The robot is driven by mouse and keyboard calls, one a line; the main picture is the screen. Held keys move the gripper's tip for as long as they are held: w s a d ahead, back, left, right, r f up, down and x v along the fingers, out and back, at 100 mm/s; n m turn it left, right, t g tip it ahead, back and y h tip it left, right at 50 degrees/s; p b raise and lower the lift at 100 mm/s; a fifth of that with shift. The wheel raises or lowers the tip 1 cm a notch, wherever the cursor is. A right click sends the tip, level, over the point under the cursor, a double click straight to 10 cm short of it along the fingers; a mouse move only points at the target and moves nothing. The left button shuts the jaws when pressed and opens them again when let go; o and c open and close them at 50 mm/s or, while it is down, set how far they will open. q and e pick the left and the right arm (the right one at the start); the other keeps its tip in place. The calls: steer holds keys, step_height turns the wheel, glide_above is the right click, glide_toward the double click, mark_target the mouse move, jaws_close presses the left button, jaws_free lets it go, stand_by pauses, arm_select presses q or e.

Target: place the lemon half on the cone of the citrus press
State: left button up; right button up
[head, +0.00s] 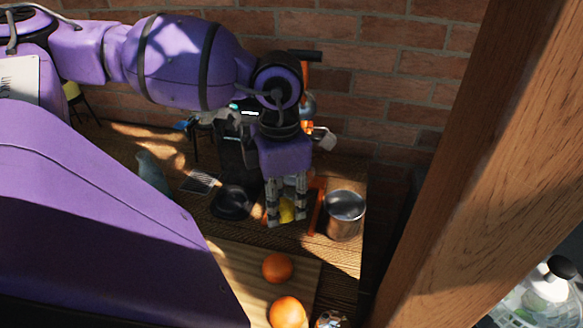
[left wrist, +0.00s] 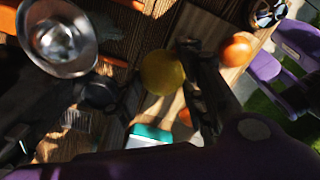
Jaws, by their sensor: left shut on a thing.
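My left gripper (head: 287,216) points down over the far part of the table, its fingers shut on the yellow lemon half (head: 287,211). The lemon half also shows as a round yellow shape in the left wrist view (left wrist: 162,72). The citrus press (head: 306,75) seems to be the orange upright with a black handle behind my wrist, mostly hidden by it. Its cone cannot be made out in the head view. A shiny metal bowl (left wrist: 58,40) shows at upper left in the left wrist view, apart from the lemon half; I cannot tell if it is the press's.
A metal cup (head: 344,214) stands just right of my left gripper, near the table's right edge. A black bowl (head: 232,203) and a grater (head: 200,182) lie to the left. Two oranges (head: 277,268) (head: 287,312) rest on a board in front. A brick wall (head: 400,80) stands behind.

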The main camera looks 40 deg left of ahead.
arm_select(q)
steer(key=s+a+r+n+p, duration=0.15)
steer(key=a+r+n, duration=0.4)
steer(key=n, duration=0.95)
steer(key=s+a+r+n+p, duration=0.1)
steer(key=s+a+r+n, duration=0.1)
steer(key=r+n, duration=0.9)
arm_select(e)
steer(key=shift+w+r, duration=1.15)
steer(key=shift+r, duration=0.55)
arm_select(q)
steer(key=w+f+n+b, duration=0.1)
steer(key=w+f, duration=0.3)
steer(key=w+f+n+b, duration=0.1)
steer(key=w+f, duration=0.3)
steer(key=w, duration=0.1)
steer(key=w+d+f+n+b, duration=0.1)
steer(key=w+f, duration=0.3)
steer(key=shift+w+b, duration=0.25)
steer(key=shift+b, duration=0.15)
steer(key=shift+w+f, duration=0.15)
steer(key=shift+f, duration=0.05)
step_height(320, 180, down, 3)
steer(key=shift+w+f, duration=0.1)
arm_select(e)
steer(key=s+f, duration=0.2)
steer(key=f, duration=0.2)
steer(key=shift+s+d+f, duration=0.1)
steer(key=shift+s+d, duration=0.15)
steer(key=shift+s, duration=0.15)
